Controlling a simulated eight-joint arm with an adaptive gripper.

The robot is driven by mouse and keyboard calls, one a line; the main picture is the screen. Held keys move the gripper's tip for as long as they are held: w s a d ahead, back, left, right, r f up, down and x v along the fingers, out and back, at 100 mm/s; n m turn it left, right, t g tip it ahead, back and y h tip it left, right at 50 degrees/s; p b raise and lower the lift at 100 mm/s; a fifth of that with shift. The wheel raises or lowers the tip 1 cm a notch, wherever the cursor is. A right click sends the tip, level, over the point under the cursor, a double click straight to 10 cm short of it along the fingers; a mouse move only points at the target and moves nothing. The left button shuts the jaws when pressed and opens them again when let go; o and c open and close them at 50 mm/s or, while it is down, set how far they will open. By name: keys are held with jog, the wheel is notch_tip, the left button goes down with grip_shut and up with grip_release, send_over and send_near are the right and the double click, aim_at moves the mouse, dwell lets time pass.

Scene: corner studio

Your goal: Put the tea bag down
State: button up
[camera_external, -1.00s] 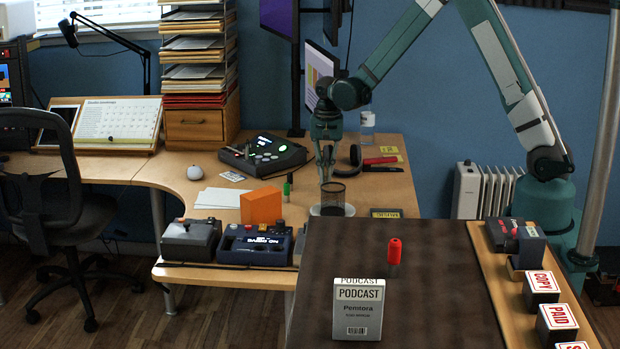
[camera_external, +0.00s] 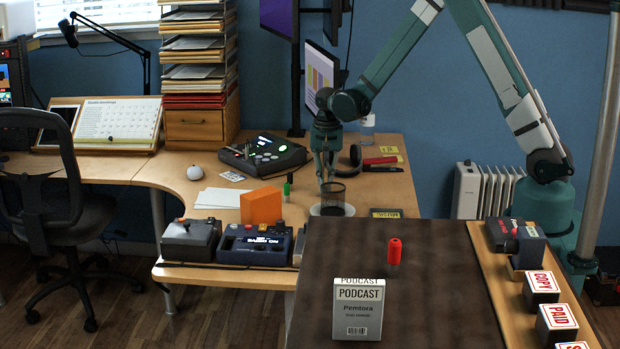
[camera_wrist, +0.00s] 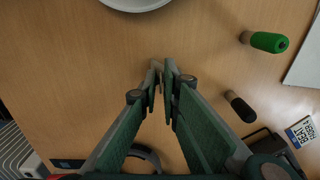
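My gripper (camera_external: 326,180) points down over the far desk, level in the picture with a dark mesh cup (camera_external: 334,197); I cannot tell whether it is behind or above the cup. In the wrist view my gripper (camera_wrist: 164,68) has its two fingers drawn close together, with a thin pale sliver (camera_wrist: 156,65) at the tips. The sliver appears to be the tea bag seen edge-on; its full shape is hidden. Bare wood lies beneath the tips. A white saucer (camera_external: 318,211) shows around the cup's foot, and a white round rim (camera_wrist: 137,4) shows at the wrist view's top edge.
A green-capped marker (camera_external: 287,186) stands near an orange block (camera_external: 261,206). A dark-ended marker (camera_wrist: 240,106) is right of my fingers. Headphones (camera_external: 355,158) and a red item (camera_external: 380,161) lie behind. The dark tabletop (camera_external: 440,265) in front holds a podcast box (camera_external: 358,308) and a red-topped marker (camera_external: 394,250).

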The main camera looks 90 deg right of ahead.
jog(key=shift+f, duration=0.15)
jog(key=o, duration=0.6)
jog(key=shift+s+r+p, duration=0.1)
jog(key=shift+r+p, duration=0.9)
jog(key=shift+r, duration=5.15)
